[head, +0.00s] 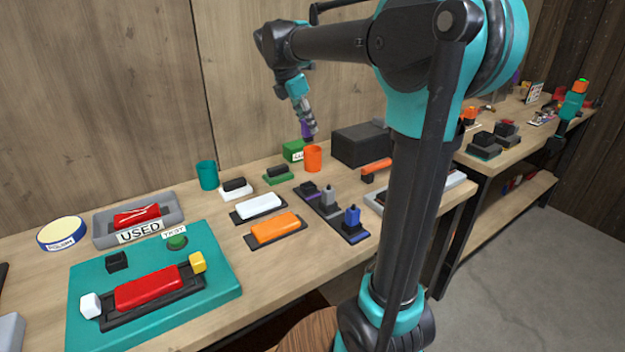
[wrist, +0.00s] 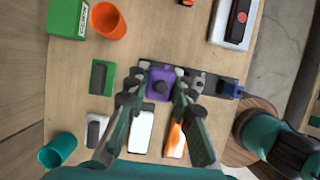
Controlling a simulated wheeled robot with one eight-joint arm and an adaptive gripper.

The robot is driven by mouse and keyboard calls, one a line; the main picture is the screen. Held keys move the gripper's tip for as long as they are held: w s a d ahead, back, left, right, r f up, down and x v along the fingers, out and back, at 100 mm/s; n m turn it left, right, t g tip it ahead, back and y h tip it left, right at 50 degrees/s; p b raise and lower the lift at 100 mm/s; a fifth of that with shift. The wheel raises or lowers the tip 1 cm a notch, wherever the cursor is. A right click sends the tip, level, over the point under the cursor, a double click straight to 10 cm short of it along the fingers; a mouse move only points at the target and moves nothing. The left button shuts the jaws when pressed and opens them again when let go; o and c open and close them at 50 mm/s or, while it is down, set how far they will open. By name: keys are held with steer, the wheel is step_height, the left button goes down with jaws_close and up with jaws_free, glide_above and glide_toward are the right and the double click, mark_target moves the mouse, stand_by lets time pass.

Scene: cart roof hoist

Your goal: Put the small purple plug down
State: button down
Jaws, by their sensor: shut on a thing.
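The small purple plug (wrist: 161,88) is between the fingertips of my gripper (wrist: 163,76), which is shut on it. In the head view the gripper (head: 308,122) points down, with the purple plug (head: 306,131) held well above the bench. A long black tray (head: 340,225) lies below on the bench. It holds a grey plug (head: 328,197) and a blue plug (head: 351,216); a dark piece with a purple base (head: 309,189) is at its far end. In the wrist view the held plug covers the tray's left end, beside the grey plug (wrist: 198,84).
An orange cup (head: 313,158) and a green box (head: 293,150) stand behind the tray. White (head: 258,206) and orange (head: 275,228) blocks lie to its left. A large black box (head: 361,145) is at the back right. A teal board (head: 210,292) fills the front left.

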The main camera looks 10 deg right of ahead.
step_height(320, 180, down, 17)
steer(key=shift+f, duration=0.15)
stand_by(0.4)
steer(key=shift+f, duration=0.15)
steer(key=c, duration=1.3)
jaws_free()
steer(key=v, duration=1.2)
steer(key=shift+s+a, duration=0.1)
steer(key=shift+s, duration=0.05)
